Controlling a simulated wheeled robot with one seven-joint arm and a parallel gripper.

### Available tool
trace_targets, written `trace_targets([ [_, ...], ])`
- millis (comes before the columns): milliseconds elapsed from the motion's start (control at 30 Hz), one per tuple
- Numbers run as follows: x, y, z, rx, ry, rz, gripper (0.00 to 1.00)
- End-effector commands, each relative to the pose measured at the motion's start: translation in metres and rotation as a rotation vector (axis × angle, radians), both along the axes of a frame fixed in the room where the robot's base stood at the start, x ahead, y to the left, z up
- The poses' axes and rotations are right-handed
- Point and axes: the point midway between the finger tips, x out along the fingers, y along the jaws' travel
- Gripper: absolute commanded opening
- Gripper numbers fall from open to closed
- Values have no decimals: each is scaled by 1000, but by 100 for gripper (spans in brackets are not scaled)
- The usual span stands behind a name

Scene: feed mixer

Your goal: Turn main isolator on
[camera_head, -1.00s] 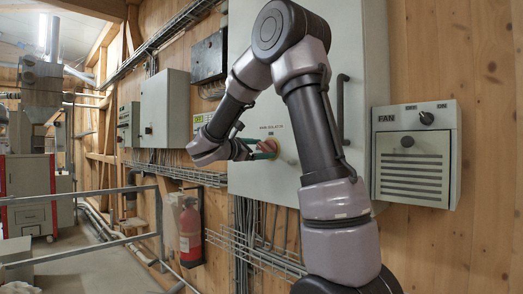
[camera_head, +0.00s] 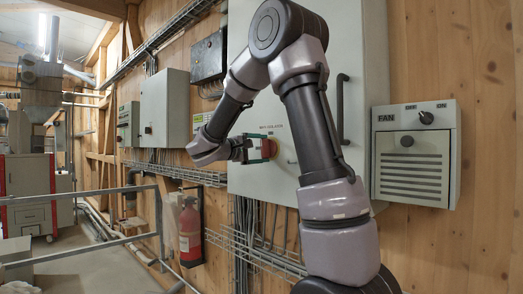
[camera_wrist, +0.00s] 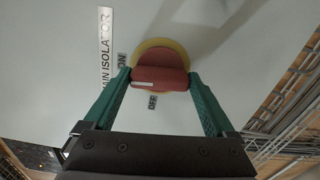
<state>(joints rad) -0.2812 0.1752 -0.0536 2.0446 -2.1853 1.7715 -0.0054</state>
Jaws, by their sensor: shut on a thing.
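The main isolator is a red rotary handle on a yellow disc (camera_wrist: 165,52), set on the pale grey cabinet door. My gripper (camera_wrist: 160,84) is shut on the red handle (camera_wrist: 160,79), with a green finger against each end. A white mark shows at the handle's left end in the wrist view. The ON label (camera_wrist: 121,60) is left of the disc and the OFF label (camera_wrist: 152,102) is below it. In the head view, my gripper (camera_head: 253,150) is at the handle (camera_head: 269,148), partly hiding it.
The cabinet (camera_head: 262,100) has a dark vertical door handle (camera_head: 341,108), behind my arm. A FAN switch box (camera_head: 414,153) is on the wall to the right. A fire extinguisher (camera_head: 190,232) hangs below left, and cable trays (camera_head: 250,248) run under the cabinet.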

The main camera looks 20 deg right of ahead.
Motion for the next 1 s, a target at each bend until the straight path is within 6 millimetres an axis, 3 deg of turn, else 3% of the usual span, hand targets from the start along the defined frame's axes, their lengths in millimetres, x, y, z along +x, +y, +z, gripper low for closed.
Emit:
trace_targets([
  [300,0,0,-1,37,-99,0,34],
  [800,0,0,-1,44,-116,0,34],
  [833,0,0,-1,44,-116,0,94],
  [867,0,0,-1,43,-116,0,100],
  [1000,0,0,-1,43,-116,0,100],
])
